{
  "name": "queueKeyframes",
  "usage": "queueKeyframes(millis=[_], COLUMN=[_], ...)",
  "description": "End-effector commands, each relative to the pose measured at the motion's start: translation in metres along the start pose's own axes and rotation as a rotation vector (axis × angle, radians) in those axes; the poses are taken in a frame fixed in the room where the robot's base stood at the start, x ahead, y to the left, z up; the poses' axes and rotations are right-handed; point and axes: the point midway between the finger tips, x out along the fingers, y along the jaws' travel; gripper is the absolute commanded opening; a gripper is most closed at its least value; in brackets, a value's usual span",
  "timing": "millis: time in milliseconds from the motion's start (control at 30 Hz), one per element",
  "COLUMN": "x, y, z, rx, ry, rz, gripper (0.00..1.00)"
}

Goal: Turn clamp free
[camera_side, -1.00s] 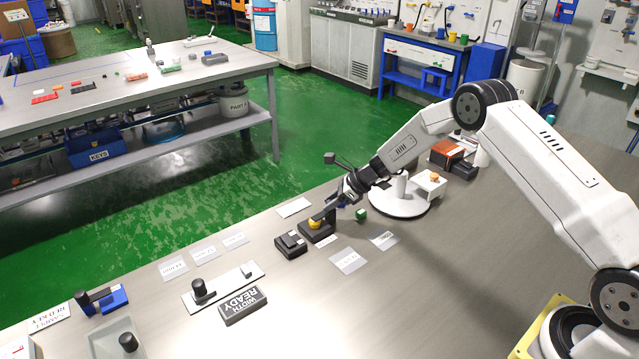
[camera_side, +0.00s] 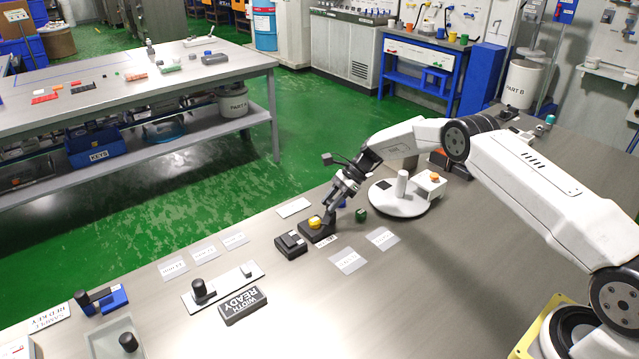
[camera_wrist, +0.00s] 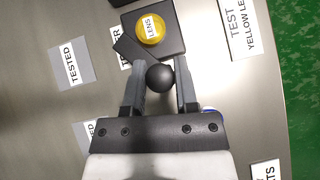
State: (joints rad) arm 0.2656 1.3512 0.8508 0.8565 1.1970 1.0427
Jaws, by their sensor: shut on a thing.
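A round yellow lens (camera_wrist: 151,28) with a LENS label sits on a dark block (camera_wrist: 182,30). In the side view the yellow lens (camera_side: 314,223) shows on its dark base (camera_side: 318,235), its top uncovered. A dark clamp bar (camera_wrist: 127,48) lies beside the lens, slanting toward my left finger. A black ball knob (camera_wrist: 160,77) sits between my fingers. My gripper (camera_wrist: 160,80) is shut on this knob, and in the side view my gripper (camera_side: 331,213) is at the right edge of the base. The join of bar and knob is partly hidden by the finger.
A dark block (camera_side: 291,245) stands left of the lens base. Flat label cards (camera_side: 347,261) lie in front. A WIDTH READY block (camera_side: 242,306) sits nearer the camera.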

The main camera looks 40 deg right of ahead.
Motion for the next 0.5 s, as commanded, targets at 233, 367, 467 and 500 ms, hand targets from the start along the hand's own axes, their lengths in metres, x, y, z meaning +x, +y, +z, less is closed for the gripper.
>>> queueKeyframes(millis=[233, 367, 467, 500], x=[-0.0006, -0.0003, -0.0007, -0.0005], y=[-0.0005, -0.0004, -0.0006, -0.0004], z=[0.0005, 0.0005, 0.0008, 0.0007], rx=[-0.058, -0.079, -0.093, -0.098], ry=[-0.001, -0.002, -0.002, -0.002], rz=[0.056, 0.077, 0.091, 0.097], gripper=[0.0, 0.0, 0.0, 0.0])
